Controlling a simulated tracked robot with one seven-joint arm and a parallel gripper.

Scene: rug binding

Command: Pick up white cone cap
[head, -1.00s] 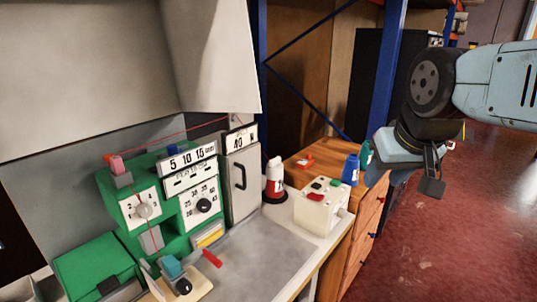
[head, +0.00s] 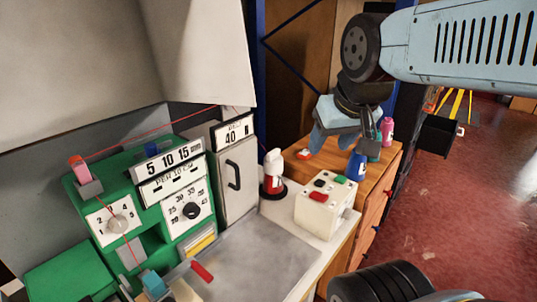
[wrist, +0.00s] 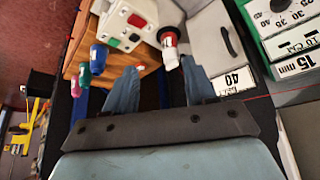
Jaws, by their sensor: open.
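The white cone cap (head: 273,163) sits on top of a red body with a black base, on the worktop beside the grey door panel. It also shows upside down in the wrist view (wrist: 171,58), just beyond my fingertips and nearer the right finger. My gripper (head: 343,135) is open and empty, up and to the right of the cone cap in the head view. In the wrist view the two blue fingers (wrist: 160,88) stand wide apart with nothing between them. The cap is apart from both fingers.
A white button box (head: 325,208) stands right of the cone. Blue (head: 357,166) and pink (head: 387,131) bottles stand on the wooden cabinet (head: 375,190). A green machine (head: 130,205) and the grey panel (head: 237,180) are to the left. The grey worktop (head: 260,255) in front is mostly clear.

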